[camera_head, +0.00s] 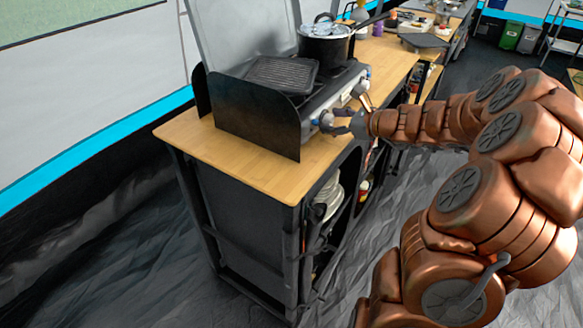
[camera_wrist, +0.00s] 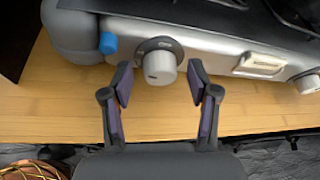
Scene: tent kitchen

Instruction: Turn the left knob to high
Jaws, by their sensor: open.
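The camp stove (camera_head: 318,98) stands on a wooden counter, with its front panel facing my arm. In the wrist view, a grey round knob (camera_wrist: 159,67) with a dark dial ring sits on the metal front panel (camera_wrist: 215,48). My gripper (camera_wrist: 158,75) is open, with one fingertip on each side of this knob and a visible gap to each. In the head view my gripper (camera_head: 335,120) is at the near end of the stove front, and the knob there is hard to make out. A second knob (camera_wrist: 307,83) shows at the wrist view's right edge.
A blue button (camera_wrist: 108,43) is left of the knob, and a pale plate (camera_wrist: 259,65) is right of it. A black pot (camera_head: 323,45) and a grill pan (camera_head: 282,74) sit on the stove. The counter (camera_head: 235,155) is bare before the stove's side panel.

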